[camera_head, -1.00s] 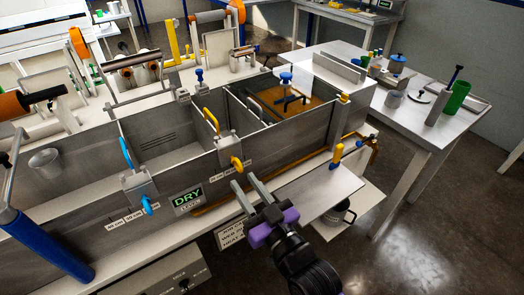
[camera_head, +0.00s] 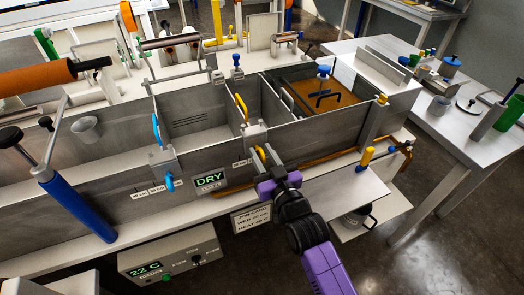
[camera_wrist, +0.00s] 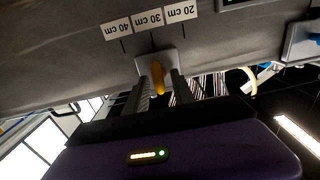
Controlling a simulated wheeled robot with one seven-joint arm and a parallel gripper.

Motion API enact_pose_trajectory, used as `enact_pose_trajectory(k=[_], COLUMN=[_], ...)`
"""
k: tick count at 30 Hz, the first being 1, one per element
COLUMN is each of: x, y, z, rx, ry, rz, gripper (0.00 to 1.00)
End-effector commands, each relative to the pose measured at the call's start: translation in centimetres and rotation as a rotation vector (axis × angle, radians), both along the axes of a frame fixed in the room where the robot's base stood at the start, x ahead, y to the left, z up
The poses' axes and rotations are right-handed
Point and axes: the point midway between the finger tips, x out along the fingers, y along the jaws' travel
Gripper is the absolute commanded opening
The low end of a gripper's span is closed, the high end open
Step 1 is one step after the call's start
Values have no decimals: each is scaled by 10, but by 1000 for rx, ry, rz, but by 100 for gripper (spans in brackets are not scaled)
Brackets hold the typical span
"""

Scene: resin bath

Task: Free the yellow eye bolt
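The yellow eye bolt (camera_head: 260,153) sits below a grey clamp bracket (camera_head: 255,132) on the front wall of the metal bath (camera_head: 330,130). The bracket sits at the front end of a divider plate with a yellow handle (camera_head: 241,106). My gripper (camera_head: 264,161) is at the bolt, partly covering it. In the wrist view the yellow bolt (camera_wrist: 158,78) stands between my two fingers (camera_wrist: 161,88). The fingers are apart, with a narrow gap showing beside the bolt. Whether either finger touches it is hard to tell.
A blue eye bolt (camera_head: 169,181) and blue handle (camera_head: 156,129) belong to another divider on the left. A DRY display (camera_head: 209,180) hangs on the front wall.

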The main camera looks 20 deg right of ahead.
Motion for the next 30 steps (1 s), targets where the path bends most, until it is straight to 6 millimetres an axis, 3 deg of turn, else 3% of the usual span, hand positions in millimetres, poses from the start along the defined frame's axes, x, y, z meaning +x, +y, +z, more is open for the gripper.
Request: enact_pose_trajectory(k=[10,14,15,30], x=[4,4,4,4], y=[0,0,0,1], z=[0,0,0,-1], rx=[0,0,0,-64], ry=[0,0,0,-1], rz=[0,0,0,1], gripper=[28,2,0,0])
